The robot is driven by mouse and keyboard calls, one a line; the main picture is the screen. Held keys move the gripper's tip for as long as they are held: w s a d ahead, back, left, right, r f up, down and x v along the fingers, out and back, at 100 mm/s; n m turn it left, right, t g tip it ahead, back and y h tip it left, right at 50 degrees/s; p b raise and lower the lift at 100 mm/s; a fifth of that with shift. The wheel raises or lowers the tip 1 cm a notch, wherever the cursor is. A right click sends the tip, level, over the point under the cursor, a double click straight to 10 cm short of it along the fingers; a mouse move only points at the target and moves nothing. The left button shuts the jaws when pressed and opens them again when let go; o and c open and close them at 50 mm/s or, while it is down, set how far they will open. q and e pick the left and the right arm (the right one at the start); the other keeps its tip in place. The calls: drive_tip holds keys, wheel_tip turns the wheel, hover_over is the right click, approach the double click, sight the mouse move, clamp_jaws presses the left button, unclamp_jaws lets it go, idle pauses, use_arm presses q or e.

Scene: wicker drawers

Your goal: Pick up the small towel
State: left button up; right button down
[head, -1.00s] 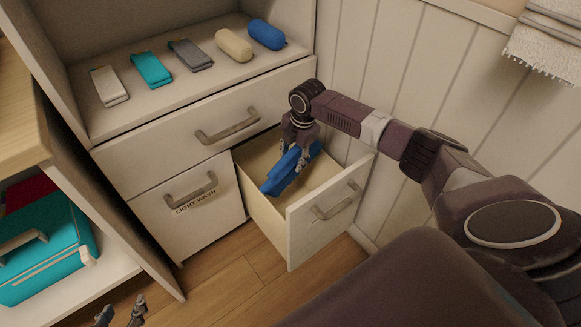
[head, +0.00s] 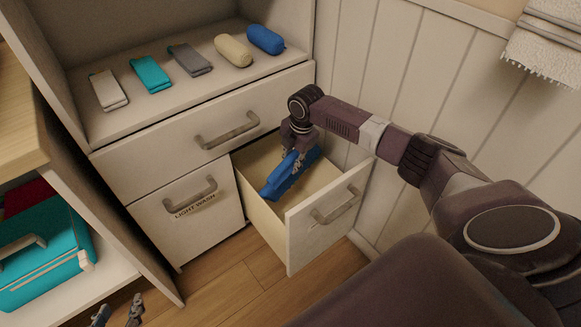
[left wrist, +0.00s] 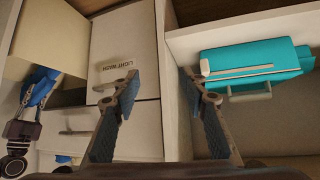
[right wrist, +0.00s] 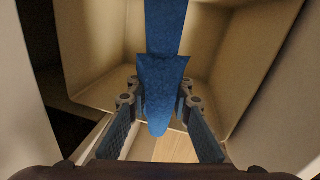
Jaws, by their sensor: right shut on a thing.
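A small blue towel (head: 283,181) is in the open lower-right drawer, tilted, with one end toward the drawer's front left. My right gripper (head: 295,157) reaches down into the drawer and is shut on it. In the right wrist view the blue towel (right wrist: 160,95) runs between the two fingers (right wrist: 158,105). The towel also shows in the left wrist view (left wrist: 42,86). I cannot tell whether it touches the drawer bottom. My left gripper (head: 118,312) is low at the bottom left, open and empty; its spread fingers show in the left wrist view (left wrist: 160,90).
The open drawer (head: 318,226) has walls around the right gripper. Rolled and folded towels (head: 192,57) lie on the shelf above. A closed drawer labelled "LIGHT WASH" (head: 192,222) is beside it. A teal case (head: 45,260) sits at left. A panelled wall (head: 420,80) stands at right.

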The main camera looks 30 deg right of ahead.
use_arm(q)
drive_tip(key=shift+s+f, duration=0.1)
use_arm(e)
drive_tip(key=shift+r, duration=0.15)
wheel_tip(320, 180, up, 8)
drive_tip(key=p, duration=0.2)
drive_tip(key=shift+w+r+p, duration=0.1)
drive_tip(key=shift+r+p, duration=0.1)
drive_tip(key=shift+p, duration=0.2)
use_arm(q)
drive_tip(key=s+a+f+g+y+p, duration=0.1)
drive_tip(key=s+a+f+g+p, duration=0.1)
drive_tip(key=s+f+g, duration=0.4)
drive_tip(key=s+a+f, duration=0.1)
drive_tip(key=s, duration=0.4)
drive_tip(key=shift+a+f+y+p, duration=0.3)
drive_tip(key=shift+a+f+p, duration=0.05)
use_arm(e)
wheel_tip(320, 180, up, 11)
drive_tip(key=shift+r, duration=0.15)
drive_tip(key=shift+a, duration=0.1)
